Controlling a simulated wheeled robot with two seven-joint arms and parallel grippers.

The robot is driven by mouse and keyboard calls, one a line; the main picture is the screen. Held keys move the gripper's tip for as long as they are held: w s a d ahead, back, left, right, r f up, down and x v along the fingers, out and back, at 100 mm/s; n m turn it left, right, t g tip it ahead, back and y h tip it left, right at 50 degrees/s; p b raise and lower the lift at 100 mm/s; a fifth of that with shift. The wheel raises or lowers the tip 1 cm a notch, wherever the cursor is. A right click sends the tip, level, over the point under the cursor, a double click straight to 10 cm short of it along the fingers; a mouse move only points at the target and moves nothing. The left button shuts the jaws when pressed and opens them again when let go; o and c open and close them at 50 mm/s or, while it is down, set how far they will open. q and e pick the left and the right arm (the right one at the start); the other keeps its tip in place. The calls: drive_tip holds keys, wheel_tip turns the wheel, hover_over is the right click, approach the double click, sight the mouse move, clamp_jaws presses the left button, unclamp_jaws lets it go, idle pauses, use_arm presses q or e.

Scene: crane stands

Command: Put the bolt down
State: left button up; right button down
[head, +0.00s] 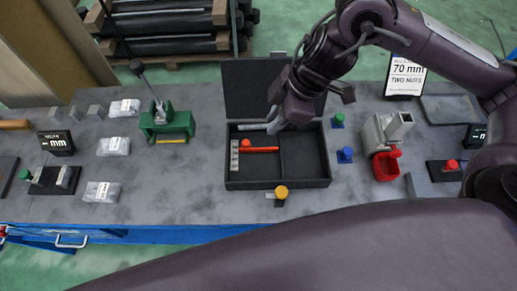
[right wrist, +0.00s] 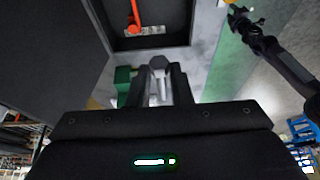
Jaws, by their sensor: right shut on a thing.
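My right gripper (head: 279,118) is above the open black case (head: 306,184), over its back edge near the middle divider. In the right wrist view its two fingers (right wrist: 161,88) are shut on a grey metal bolt (right wrist: 159,63), whose six-sided head shows at the fingertips. In the head view the bolt is a small pale shape at the fingertips, mostly hidden. The case's left compartment holds a red-orange tool (head: 262,150) and a grey block with several holes (head: 234,157). The right compartment looks empty.
A green clamp fixture (head: 167,123) stands left of the case. A yellow-topped piece (head: 281,192) is at its front edge. Bagged parts (head: 113,146) lie left.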

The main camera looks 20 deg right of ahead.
wheel_tip(320, 180, down, 3)
drive_tip(key=s+b, duration=0.1)
drive_tip(key=s, duration=0.1)
drive_tip(key=b, duration=0.2)
hover_over(267, 169)
drive_tip(key=d, duration=0.1)
wheel_tip(267, 169, down, 9)
drive_tip(key=f, duration=0.1)
drive_tip(key=f+b, duration=0.1)
drive_tip(key=f, duration=0.1)
drive_tip(key=shift+s+d+f, duration=0.1)
drive_tip(key=shift+s+d, duration=0.1)
drive_tip(key=shift+f+b, duration=0.45)
drive_tip(key=shift+f, duration=1.55)
use_arm(q)
drive_tip(key=s+f, duration=0.4)
drive_tip(key=f, duration=0.1)
drive_tip(key=shift+f, duration=0.2)
use_arm(e)
drive_tip(key=shift+f, duration=0.2)
use_arm(q)
drive_tip(key=shift+w, duration=0.2)
use_arm(e)
drive_tip(key=c, duration=1.3)
unclamp_jaws()
